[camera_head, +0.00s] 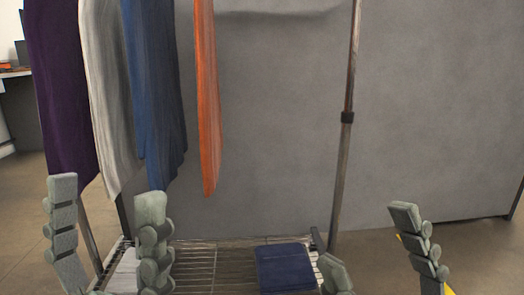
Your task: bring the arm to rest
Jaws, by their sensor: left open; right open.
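My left gripper (108,232) is at the lower left, in front of the wire shelf. Its two grey fingers stand upright and wide apart, with nothing between them. My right gripper (372,248) is at the lower right, in front of and to the right of the shelf. Its fingers are also wide apart and empty. The lower parts of both grippers are cut off by the bottom edge of the picture.
A rack with a wire shelf (219,254) stands ahead. Purple (62,90), white (110,90), blue (156,90) and orange (208,100) garments hang above. A folded navy cloth (285,267) lies on the shelf. A grey panel (430,110) stands behind.

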